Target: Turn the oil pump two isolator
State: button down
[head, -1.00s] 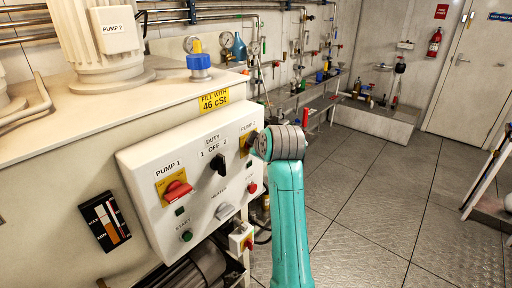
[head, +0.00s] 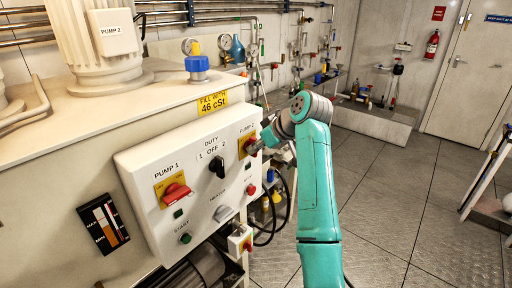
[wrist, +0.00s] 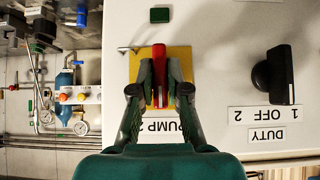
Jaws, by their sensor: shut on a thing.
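The pump 2 isolator is a red handle on a yellow plate at the right end of the white control panel (head: 200,200). In the wrist view, upside down, its red handle (wrist: 159,56) stands upright in the picture over the yellow plate (wrist: 181,54) and the "PUMP 2" label. My gripper (wrist: 160,78) has one finger on each side of this handle and is shut on it. In the head view, my gripper (head: 256,148) reaches the isolator from the right and the handle is partly hidden.
The panel also carries the red pump 1 isolator (head: 176,194) and the black duty knob (head: 217,167), which shows in the wrist view (wrist: 275,75). The floor to the right is open.

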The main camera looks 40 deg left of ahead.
dwell(0.5)
jog(key=c, duration=1.2)
grip_release()
jog(key=shift+f, duration=0.1)
jog(key=shift+o, duration=0.2)
jog(key=v, duration=1.2)
jog(key=shift+w, duration=0.15)
